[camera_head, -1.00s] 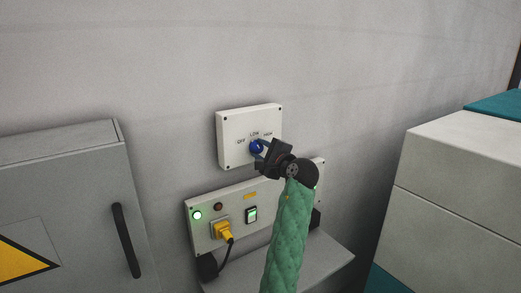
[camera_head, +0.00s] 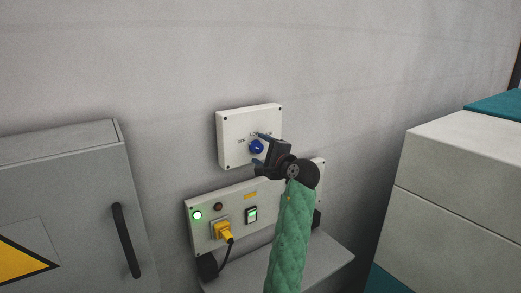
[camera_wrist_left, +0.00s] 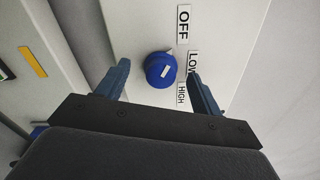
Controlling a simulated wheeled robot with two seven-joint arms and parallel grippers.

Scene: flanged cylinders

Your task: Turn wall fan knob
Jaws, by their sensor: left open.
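The blue round fan knob (camera_head: 256,147) sits on a white wall plate (camera_head: 232,152) marked OFF, LOW and HIGH. My left gripper (camera_head: 260,149) is open in front of the plate. In the left wrist view its fingers (camera_wrist_left: 158,70) stand on either side of the knob with gaps, apparently not touching it. One finger partly covers the LOW label. In the head view the gripper hides part of LOW and HIGH. My right gripper is not in view.
Below is a panel (camera_head: 204,238) with a green light, a yellow plug and a switch. A grey cabinet (camera_head: 90,165) with a black handle stands left. A pale block (camera_head: 455,165) stands right. The wall above the plate is clear.

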